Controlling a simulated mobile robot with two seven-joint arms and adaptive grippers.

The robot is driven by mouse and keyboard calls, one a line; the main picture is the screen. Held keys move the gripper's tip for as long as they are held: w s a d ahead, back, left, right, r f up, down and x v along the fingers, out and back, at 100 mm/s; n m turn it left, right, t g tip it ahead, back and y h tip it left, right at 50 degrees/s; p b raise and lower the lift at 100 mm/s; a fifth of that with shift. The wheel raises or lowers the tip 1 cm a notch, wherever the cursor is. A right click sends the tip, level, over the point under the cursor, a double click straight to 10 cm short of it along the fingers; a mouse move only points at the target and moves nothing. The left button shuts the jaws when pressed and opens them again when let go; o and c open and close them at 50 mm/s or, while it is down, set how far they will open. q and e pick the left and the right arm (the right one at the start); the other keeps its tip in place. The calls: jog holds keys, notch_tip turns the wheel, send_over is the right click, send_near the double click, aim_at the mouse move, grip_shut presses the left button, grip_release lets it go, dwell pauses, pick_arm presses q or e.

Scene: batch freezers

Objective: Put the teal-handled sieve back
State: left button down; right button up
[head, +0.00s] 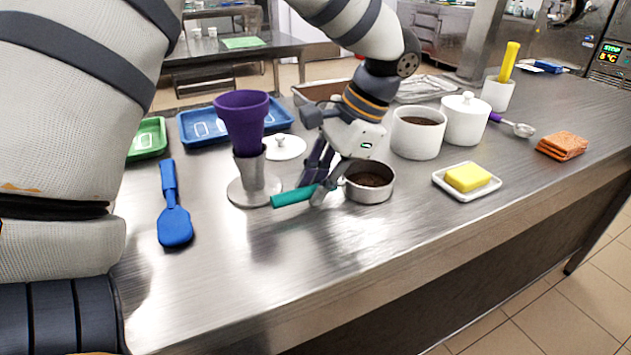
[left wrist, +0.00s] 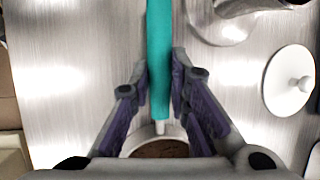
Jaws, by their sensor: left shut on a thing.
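The teal-handled sieve is in my left gripper (head: 318,187), whose fingers are shut around the teal handle (head: 293,196). In the left wrist view the handle (left wrist: 159,60) runs between the two finger pads. The handle's metal end reaches a round steel rim (head: 369,192) with dark brown stuff inside, low over the counter; I cannot tell whether this is the sieve's own bowl or a separate vessel, or whether it touches the counter. My right gripper is not in view.
A purple cup (head: 242,120) on a steel stand (head: 254,190) is close left of the handle. A white lid (head: 285,147) lies behind. A white pot (head: 417,137) and a butter dish (head: 466,192) are right. A blue spatula (head: 173,222) lies left. The front counter is clear.

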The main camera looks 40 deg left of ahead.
pick_arm(q)
jog(key=c, duration=1.5)
grip_release()
jog(key=b+v, duration=0.1)
jog(key=v, duration=1.1)
jog(key=shift+r, duration=0.15)
